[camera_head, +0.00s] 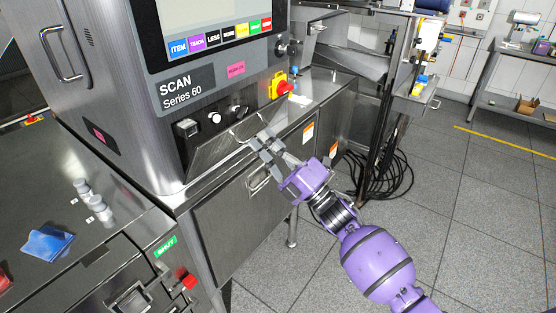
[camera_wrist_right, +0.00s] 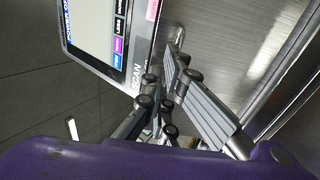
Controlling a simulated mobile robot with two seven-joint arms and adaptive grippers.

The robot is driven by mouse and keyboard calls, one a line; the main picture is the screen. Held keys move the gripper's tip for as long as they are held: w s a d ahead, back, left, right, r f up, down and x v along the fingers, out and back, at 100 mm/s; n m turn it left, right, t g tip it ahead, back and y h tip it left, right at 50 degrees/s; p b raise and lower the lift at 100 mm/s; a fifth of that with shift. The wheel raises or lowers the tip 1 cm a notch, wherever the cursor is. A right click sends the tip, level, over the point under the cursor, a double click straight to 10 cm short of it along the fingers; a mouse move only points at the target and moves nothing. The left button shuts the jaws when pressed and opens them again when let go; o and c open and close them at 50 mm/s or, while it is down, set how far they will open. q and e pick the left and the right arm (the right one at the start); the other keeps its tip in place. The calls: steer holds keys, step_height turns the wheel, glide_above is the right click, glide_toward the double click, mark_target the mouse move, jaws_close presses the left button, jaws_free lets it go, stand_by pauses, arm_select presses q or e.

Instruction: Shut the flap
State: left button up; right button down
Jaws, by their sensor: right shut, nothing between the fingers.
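The flap (camera_head: 222,148) is a slanted steel panel on the front of the scanner, under the knobs. A thin curved handle (camera_head: 235,131) stands at its upper right. The flap seems to lean outward, but I cannot tell how far open it is. My right gripper (camera_head: 262,138) is shut and empty, right by the handle end of the flap. I cannot tell whether it touches. In the wrist view the right gripper's fingers (camera_wrist_right: 168,72) are close to the steel front. My left gripper is not in view.
The scanner's screen (camera_head: 212,20) is above, with a red knob on a yellow base (camera_head: 284,89) to the right. A lower cabinet door (camera_head: 235,215) is below the flap. Black cables (camera_head: 375,175) coil on the floor.

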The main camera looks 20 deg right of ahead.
mark_target(249, 119)
steer(key=x, duration=0.7)
steer(key=shift+d+r, duration=0.2)
steer(key=shift+r, duration=0.15)
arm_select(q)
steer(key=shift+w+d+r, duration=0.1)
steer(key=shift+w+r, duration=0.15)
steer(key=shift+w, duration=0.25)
arm_select(e)
steer(key=shift+x, duration=0.95)
steer(key=shift+w+a+f, duration=0.1)
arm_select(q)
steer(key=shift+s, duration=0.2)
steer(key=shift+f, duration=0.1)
